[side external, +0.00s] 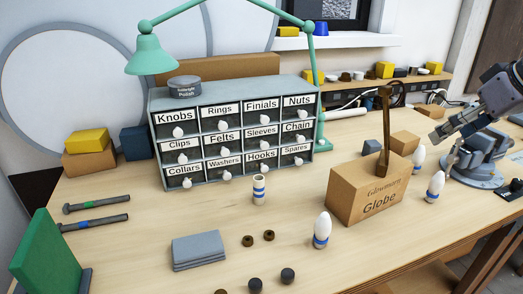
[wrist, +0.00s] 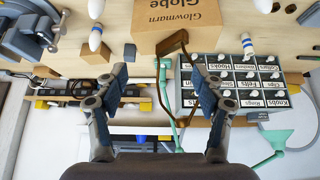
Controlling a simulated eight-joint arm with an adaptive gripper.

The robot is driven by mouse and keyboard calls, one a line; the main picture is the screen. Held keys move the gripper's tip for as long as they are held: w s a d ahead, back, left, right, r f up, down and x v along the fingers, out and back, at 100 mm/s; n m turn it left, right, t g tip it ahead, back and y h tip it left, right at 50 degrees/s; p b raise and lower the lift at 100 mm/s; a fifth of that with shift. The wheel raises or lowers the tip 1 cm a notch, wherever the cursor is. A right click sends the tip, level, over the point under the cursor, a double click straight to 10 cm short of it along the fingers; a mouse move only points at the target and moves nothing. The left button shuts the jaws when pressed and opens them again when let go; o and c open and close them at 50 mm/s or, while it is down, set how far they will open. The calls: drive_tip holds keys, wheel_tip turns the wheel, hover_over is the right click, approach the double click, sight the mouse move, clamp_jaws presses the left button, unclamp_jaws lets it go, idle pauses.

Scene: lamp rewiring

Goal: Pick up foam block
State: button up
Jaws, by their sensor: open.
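No block is labelled foam, so I cannot tell for sure which one it is. A small blue-grey block (side external: 371,147) stands behind the Globe box in the side view, and it also shows in the wrist view (wrist: 130,52) near the left fingertip. A larger dark blue block (side external: 135,141) stands left of the drawer cabinet. My gripper (side external: 445,143) is at the right, above the table and apart from these blocks. In the wrist view my gripper (wrist: 159,78) has its fingers wide apart, with nothing held between them.
The cardboard Globe box (side external: 368,190) has a tall bronze lamp part (side external: 386,130) rising at it. White bulbs (side external: 321,230) stand around it. The labelled drawer cabinet (side external: 155,115) and green lamp (side external: 151,55) are behind. Grey cloth (side external: 200,250) lies in front; the right front table is clear.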

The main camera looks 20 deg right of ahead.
drive_tip(key=w+d+r+g, duration=0.1)
drive_tip(key=w+d+r, duration=0.1)
drive_tip(key=w, duration=0.4)
drive_tip(key=w+d+r, duration=0.1)
drive_tip(key=w+d, duration=0.1)
drive_tip(key=w, duration=0.4)
drive_tip(key=m+g, duration=0.1)
drive_tip(key=m, duration=0.1)
hover_over(375, 144)
drive_tip(key=s, duration=0.3)
wheel_tip(375, 144, down, 7)
drive_tip(key=shift+h, duration=0.3)
drive_tip(key=s+x, duration=0.1)
drive_tip(key=x, duration=0.5)
drive_tip(key=s+a+f+x, duration=0.1)
drive_tip(key=x, duration=0.6)
drive_tip(key=s+f+x, duration=0.1)
drive_tip(key=s+x, duration=0.1)
drive_tip(key=x, duration=0.5)
drive_tip(key=shift+a+f, duration=0.15)
drive_tip(key=c, duration=0.8)
